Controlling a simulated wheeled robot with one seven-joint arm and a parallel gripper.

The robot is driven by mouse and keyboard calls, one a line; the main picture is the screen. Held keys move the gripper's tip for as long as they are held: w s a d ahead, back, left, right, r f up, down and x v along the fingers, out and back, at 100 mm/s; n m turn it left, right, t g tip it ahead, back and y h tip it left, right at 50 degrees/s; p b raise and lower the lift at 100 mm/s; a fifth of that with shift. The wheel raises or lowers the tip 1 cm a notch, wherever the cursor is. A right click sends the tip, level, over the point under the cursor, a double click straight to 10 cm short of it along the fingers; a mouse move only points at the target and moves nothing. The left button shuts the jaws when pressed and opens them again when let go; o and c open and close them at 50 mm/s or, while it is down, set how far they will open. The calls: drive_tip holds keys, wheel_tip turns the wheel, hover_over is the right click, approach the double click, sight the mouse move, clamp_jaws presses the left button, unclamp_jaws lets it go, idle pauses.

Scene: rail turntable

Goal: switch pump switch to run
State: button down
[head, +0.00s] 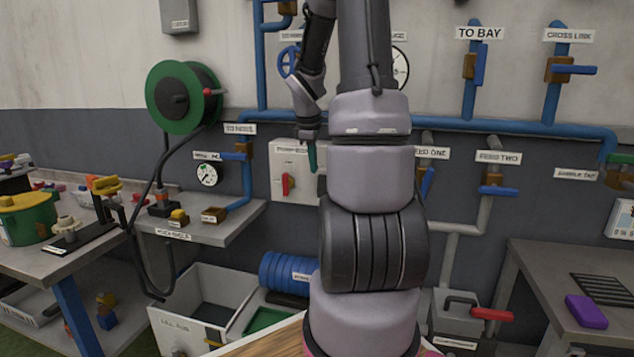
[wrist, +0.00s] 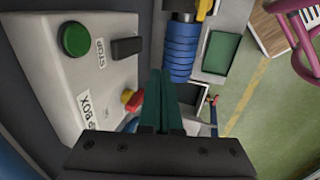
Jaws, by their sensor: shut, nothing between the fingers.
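The pale grey pump box (head: 283,158) is on the wall left of my arm. A red switch handle (head: 288,184) stands upright on its front. In the wrist view, the box face (wrist: 62,75) carries a green button (wrist: 76,39), a black bar-like part (wrist: 127,47) and a label reading STOP. A red and yellow part (wrist: 131,100) shows close left of my fingers; I cannot tell if it is the same red handle. My gripper (head: 312,158) has teal fingers, shut and empty, in front of the box's upper right part. It also shows in the wrist view (wrist: 161,82). No RUN label is readable.
A shelf (head: 200,232) and a hose reel (head: 183,97) are left of the box. Blue pipes (head: 420,120) with several valves run along the wall. A bin (head: 205,310) and a blue coil (head: 287,275) are below. My arm hides the wall right of the box.

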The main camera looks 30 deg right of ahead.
sight(320, 188)
drive_tip(key=w+d+f, duration=0.1)
drive_tip(key=f, duration=0.2)
drive_tip(key=w+d+f, duration=0.1)
drive_tip(key=d+f, duration=0.1)
drive_tip(key=f, duration=0.1)
drive_tip(key=w+d+f, duration=0.1)
drive_tip(key=w+f, duration=0.1)
drive_tip(key=f, duration=0.2)
drive_tip(key=shift+d, duration=0.3)
drive_tip(key=shift+w+d, duration=0.25)
drive_tip(key=shift+w+d+f, duration=0.25)
drive_tip(key=shift+w+f, duration=0.05)
drive_tip(key=shift+f, duration=0.1)
drive_tip(key=shift+s, duration=0.1)
drive_tip(key=shift+r, duration=0.1)
